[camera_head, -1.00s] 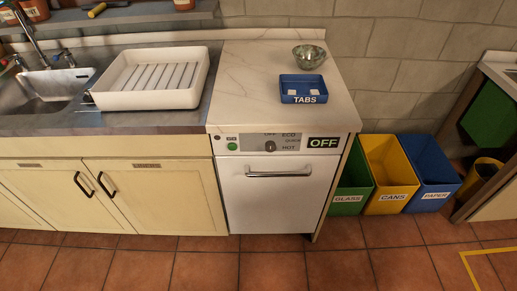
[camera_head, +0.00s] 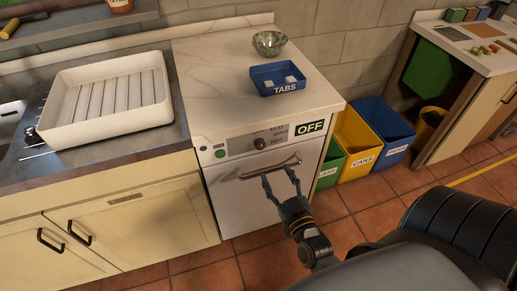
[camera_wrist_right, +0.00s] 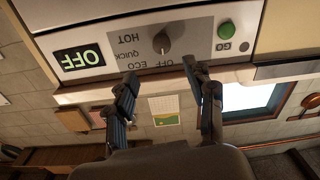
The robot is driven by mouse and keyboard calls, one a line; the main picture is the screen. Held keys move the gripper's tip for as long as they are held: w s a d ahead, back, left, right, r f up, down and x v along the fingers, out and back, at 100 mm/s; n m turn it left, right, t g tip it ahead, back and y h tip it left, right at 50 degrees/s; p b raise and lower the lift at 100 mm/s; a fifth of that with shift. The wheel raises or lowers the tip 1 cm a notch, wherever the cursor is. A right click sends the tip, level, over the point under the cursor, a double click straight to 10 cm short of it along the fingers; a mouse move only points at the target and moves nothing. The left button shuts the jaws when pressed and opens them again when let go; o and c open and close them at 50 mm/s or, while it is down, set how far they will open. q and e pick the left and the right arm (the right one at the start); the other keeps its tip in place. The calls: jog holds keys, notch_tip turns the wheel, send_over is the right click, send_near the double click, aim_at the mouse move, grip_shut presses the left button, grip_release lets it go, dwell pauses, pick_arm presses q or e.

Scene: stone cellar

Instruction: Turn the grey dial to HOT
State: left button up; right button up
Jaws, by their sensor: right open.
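The grey dial (camera_head: 260,143) is a small round knob on the dishwasher's front panel, with OFF, ECO, QUICK and HOT printed around it. In the right wrist view the dial (camera_wrist_right: 162,42) appears upside down, ahead of my fingers. The display (camera_head: 309,127) reads OFF. My right gripper (camera_head: 280,177) is open and empty, in front of the dishwasher door and below the dial, apart from it. In the right wrist view my right gripper (camera_wrist_right: 158,72) has its fingers spread on either side below the dial. My left gripper is not in view.
A green GO button (camera_head: 220,153) is left of the dial, and the door handle (camera_head: 270,166) runs below it. A blue TABS tray (camera_head: 262,80) and a bowl (camera_head: 269,43) stand on the counter. Yellow (camera_head: 352,137) and blue (camera_head: 388,124) bins stand right.

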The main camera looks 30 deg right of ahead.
aim_at(262, 148)
jog(key=x, duration=1.1)
jog(key=shift+a+f, duration=0.1)
grip_shut()
